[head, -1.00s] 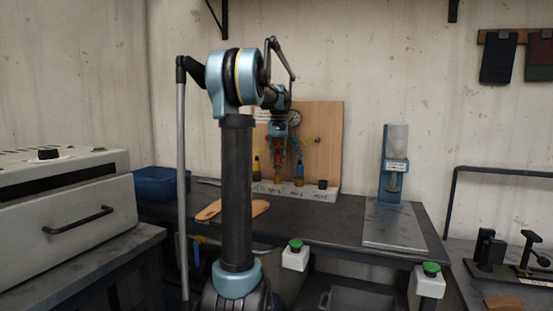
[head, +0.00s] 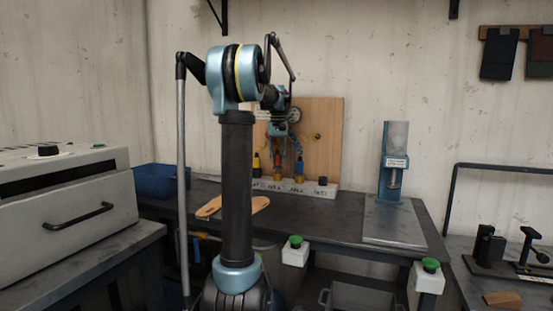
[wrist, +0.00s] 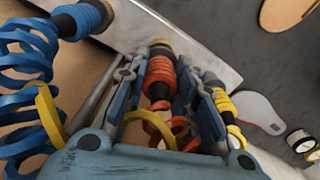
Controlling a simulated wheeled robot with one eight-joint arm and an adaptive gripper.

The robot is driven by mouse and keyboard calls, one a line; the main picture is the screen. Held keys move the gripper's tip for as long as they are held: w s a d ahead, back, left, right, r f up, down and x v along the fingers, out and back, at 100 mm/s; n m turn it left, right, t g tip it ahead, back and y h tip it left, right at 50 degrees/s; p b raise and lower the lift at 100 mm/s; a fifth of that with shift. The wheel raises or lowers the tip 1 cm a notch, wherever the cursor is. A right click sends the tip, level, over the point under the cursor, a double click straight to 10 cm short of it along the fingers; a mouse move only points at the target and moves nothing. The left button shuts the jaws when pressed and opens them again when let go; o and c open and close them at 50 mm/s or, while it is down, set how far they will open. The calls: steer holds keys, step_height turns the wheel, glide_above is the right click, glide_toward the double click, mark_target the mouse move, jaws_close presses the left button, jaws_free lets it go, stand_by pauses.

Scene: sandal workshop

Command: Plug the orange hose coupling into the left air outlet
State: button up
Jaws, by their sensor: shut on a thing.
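My gripper (wrist: 155,95) points down over the rack and is shut on the orange coupling (wrist: 160,78), whose brass end is against or near the white rack. In the head view, my gripper (head: 279,140) is in front of the wooden panel (head: 333,120), and the orange coupling is small beneath it. One brass outlet (head: 317,136) shows on the panel, right of my gripper. The left air outlet cannot be made out; my wrist covers part of the panel. I cannot tell whether the coupling is still seated in the rack.
The white rack (head: 312,191) stands before the panel. A yellow coupling (wrist: 222,102) and a blue coupling (wrist: 82,18) with its coiled hose flank the orange one closely. A sandal sole (head: 262,203) lies in front. A blue press (head: 395,160) stands right; the bench between is clear.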

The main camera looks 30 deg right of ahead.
steer(key=shift+f, duration=0.95)
steer(key=o, duration=1)
steer(key=shift+r, duration=5)
steer(key=shift+s, duration=0.1)
